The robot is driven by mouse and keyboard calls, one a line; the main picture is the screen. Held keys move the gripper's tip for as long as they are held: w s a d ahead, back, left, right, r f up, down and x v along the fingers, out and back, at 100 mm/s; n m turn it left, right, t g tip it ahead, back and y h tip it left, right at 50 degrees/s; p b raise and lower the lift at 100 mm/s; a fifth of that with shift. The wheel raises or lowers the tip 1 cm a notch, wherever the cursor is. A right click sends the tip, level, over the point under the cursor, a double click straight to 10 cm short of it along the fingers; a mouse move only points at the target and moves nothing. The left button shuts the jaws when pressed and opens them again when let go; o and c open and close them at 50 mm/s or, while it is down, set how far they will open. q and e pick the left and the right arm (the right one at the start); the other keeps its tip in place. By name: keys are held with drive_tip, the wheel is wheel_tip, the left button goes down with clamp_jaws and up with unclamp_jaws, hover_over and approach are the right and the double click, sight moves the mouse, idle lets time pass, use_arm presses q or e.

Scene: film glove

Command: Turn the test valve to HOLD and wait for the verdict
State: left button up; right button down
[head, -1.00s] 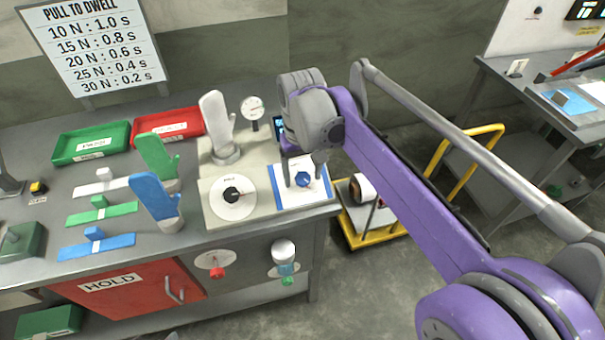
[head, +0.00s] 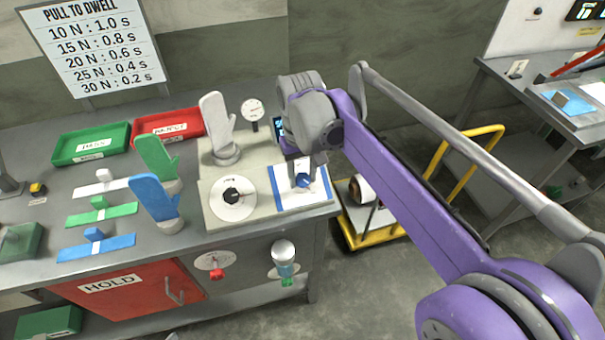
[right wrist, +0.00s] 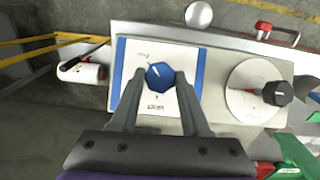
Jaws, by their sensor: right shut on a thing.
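The blue knob (head: 303,182) sits on a white plate with blue side stripes (head: 318,193), at the right end of the beige bench panel. It also shows in the right wrist view (right wrist: 159,76), with a thin pointer mark on its top and lettering too small to read. My right gripper (head: 304,172) is down over the plate, its two fingers closed on either side of the knob; the right wrist view shows the same grip (right wrist: 161,74). A pressure gauge (head: 252,108) and a small, partly hidden screen (head: 279,126) stand behind. My left gripper is out of view.
A black knob on a round dial (head: 232,196) is left of the plate. A grey hand form (head: 218,125) stands behind it; green and blue gloves (head: 158,202) stand left. Green (head: 92,144) and red (head: 168,125) trays lie behind. A yellow trolley (head: 372,238) is right.

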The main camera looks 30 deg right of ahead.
drive_tip(key=n+h, duration=0.1)
drive_tip(key=n, duration=0.1)
drive_tip(key=shift+a+n, duration=0.15)
drive_tip(key=shift+n, duration=0.15)
drive_tip(key=n+h, duration=0.2)
drive_tip(key=n, duration=0.1)
drive_tip(key=shift+a+p, duration=0.1)
drive_tip(key=shift+p, duration=0.2)
drive_tip(key=n+t+h, duration=0.1)
drive_tip(key=n+h, duration=0.1)
drive_tip(key=n, duration=0.1)
drive_tip(key=shift+s+a+f, duration=0.1)
drive_tip(key=shift+n+t+h, duration=0.5)
drive_tip(key=shift+n, duration=1.3)
drive_tip(key=shift+c, duration=1.9)
unclamp_jaws()
